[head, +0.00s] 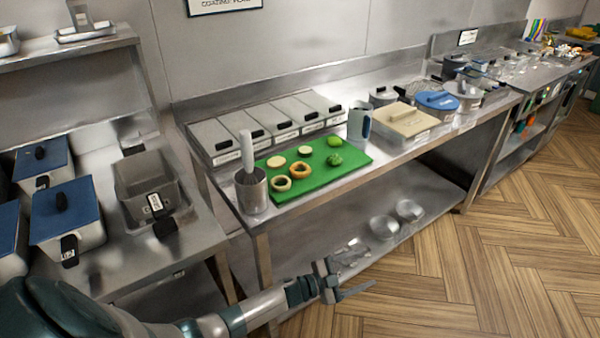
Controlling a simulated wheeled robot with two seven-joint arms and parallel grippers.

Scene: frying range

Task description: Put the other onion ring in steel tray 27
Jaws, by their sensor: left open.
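Two onion rings lie on the green cutting board (340,177): a larger browned ring (291,172) and a smaller ring (281,190) just in front of it. An open steel tray (180,192) with a hanging label stands on the left counter; its number is too small to read, so I cannot tell whether it is tray 27. My left gripper (363,267) is open and empty, out in front of the table and well below and right of the board in the picture. My right gripper does not show.
Pale slices (276,161) and green pieces (334,159) share the board. A steel pot (252,194) stands at its left, a jug (359,121) behind right. Lidded containers (272,118) line the back. Blue-lidded pans (62,208) stand left. Bowls (384,226) sit on the lower shelf.

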